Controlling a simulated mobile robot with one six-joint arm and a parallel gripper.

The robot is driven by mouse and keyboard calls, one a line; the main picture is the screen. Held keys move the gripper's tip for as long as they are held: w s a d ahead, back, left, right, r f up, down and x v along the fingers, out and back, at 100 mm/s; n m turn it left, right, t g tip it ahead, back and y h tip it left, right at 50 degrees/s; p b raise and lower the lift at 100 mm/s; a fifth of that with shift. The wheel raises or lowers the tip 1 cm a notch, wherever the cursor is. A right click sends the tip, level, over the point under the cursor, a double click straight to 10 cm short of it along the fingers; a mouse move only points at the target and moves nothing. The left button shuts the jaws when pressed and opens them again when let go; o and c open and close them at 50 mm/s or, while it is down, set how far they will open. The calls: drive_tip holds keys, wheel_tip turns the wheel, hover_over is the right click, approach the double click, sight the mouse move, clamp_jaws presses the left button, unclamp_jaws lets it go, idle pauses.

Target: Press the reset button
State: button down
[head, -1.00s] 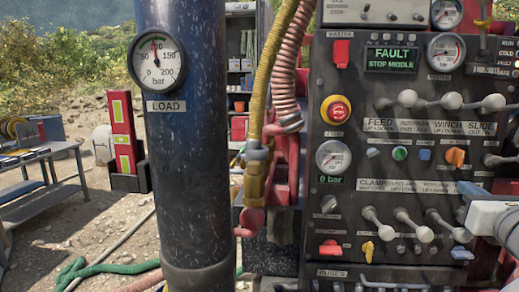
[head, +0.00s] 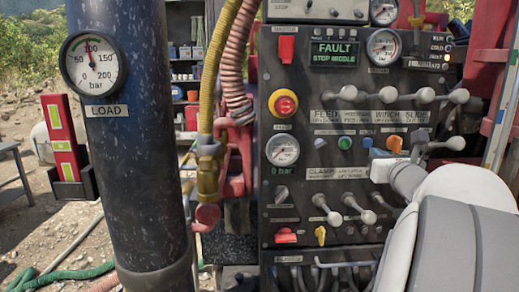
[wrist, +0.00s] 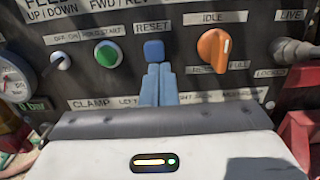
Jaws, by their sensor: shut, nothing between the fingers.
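The reset button (wrist: 154,50) is a blue square cap under a "RESET" label on the dark control panel. In the head view it is a small blue square (head: 367,142). My gripper (wrist: 158,68) is shut and empty, its two blue-grey fingers together. In the wrist view the fingertips overlap the area just below the button; I cannot tell whether they touch it. In the head view my white and grey arm reaches in from the right, its end just below and right of the button.
A green knob (wrist: 108,53) is left of the button and an orange switch (wrist: 214,48) right of it. Several levers stick out above and below. A dark column (head: 130,150) stands left.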

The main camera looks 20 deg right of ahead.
drive_tip(key=shift+x, duration=0.9)
